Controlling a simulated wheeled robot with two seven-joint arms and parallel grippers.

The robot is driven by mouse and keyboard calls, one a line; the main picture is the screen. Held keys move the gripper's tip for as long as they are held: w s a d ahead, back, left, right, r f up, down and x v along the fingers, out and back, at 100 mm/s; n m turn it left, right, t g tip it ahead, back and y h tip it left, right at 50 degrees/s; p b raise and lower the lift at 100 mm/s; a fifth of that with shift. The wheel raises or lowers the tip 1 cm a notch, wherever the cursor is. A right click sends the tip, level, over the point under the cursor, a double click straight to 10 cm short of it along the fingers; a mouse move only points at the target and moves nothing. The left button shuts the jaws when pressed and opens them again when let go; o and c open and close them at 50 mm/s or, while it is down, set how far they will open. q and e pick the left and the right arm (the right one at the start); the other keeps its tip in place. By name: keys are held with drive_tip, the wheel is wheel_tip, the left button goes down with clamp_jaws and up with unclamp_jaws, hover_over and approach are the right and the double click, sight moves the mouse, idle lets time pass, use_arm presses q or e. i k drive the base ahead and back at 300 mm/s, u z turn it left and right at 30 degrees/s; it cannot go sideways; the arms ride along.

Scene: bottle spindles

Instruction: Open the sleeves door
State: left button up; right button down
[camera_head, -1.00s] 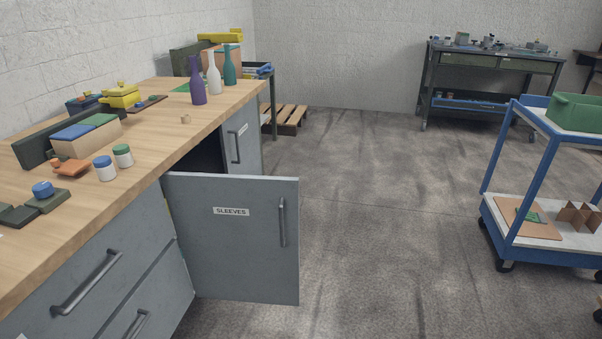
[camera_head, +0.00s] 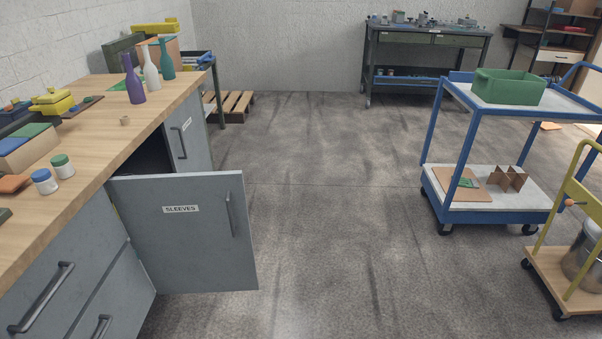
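The grey sleeves door (camera_head: 185,235), with a white SLEEVES label (camera_head: 181,209) and a vertical bar handle (camera_head: 230,214), stands swung out from the workbench cabinet. A dark cabinet opening (camera_head: 150,160) shows above and behind the door's top edge; what is inside cannot be made out. Neither of my grippers is in view, and nothing touches the door or its handle.
The wooden workbench (camera_head: 150,105) at the left carries bottles, jars and blocks. A blue cart (camera_head: 435,195) with a green bin (camera_head: 508,86) and a yellow cart (camera_head: 545,262) stand at the right. The floor (camera_head: 335,210) between is clear.

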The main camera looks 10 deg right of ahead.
sight(190, 232)
drive_tip(key=z, duration=0.8)
drive_tip(key=i, duration=3.55)
drive_tip(key=u, duration=4.4)
